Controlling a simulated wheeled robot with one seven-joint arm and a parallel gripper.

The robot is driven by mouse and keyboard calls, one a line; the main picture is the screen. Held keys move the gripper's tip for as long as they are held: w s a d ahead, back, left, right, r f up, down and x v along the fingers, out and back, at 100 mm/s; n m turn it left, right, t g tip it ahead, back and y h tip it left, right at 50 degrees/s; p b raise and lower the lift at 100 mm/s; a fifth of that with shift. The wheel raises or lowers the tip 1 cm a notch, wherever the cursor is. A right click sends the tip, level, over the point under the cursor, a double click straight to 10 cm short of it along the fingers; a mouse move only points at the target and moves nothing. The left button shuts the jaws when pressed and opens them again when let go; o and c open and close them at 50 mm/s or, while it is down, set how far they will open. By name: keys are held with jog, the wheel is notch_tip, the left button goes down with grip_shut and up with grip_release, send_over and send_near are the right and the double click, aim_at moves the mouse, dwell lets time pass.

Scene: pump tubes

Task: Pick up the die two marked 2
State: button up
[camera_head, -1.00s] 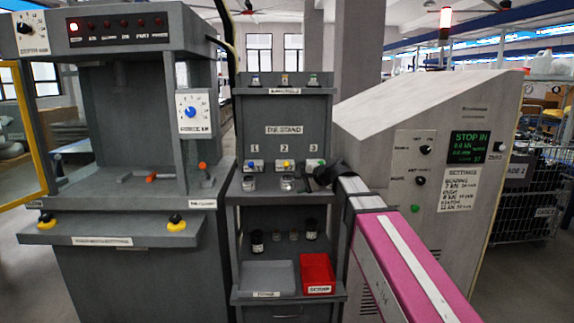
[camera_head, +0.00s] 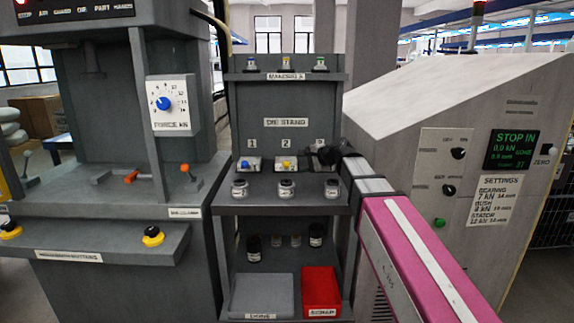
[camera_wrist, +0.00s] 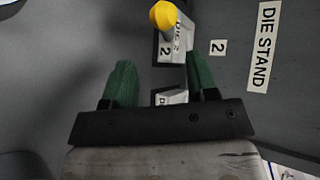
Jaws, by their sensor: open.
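Die 2 (camera_head: 287,165) is a pale block with a yellow knob, standing on the die stand's middle shelf below the label 2. In the wrist view, die 2 (camera_wrist: 178,40) stands ahead of the fingers, its yellow knob near the top edge. My gripper (camera_wrist: 159,70) is open, with green fingers apart and nothing held. In the head view, my gripper (camera_head: 328,156) is at the right of the shelf, to the right of die 2, in front of the place marked 3. Another labelled block (camera_wrist: 171,97) shows between the finger bases, partly hidden by my gripper.
Die 1 (camera_head: 248,165), with a blue knob, stands left of die 2. Several jars (camera_head: 286,189) line the shelf front. Mandrels (camera_head: 284,64) stand on the upper shelf. A grey tray (camera_head: 262,277) and red scrap bin (camera_head: 320,273) are below. Machines flank the stand.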

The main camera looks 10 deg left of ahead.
aim_at(286, 163)
jog(key=x, duration=0.4)
jog(key=shift+w+a, duration=0.1)
jog(key=shift+w, duration=0.1)
jog(key=shift+w+r+x, duration=0.15)
jog(key=shift+x, duration=1.1)
jog(key=shift+w+r+x, duration=0.1)
jog(key=shift+w+x, duration=0.05)
jog(key=shift+x, duration=1.15)
grip_shut()
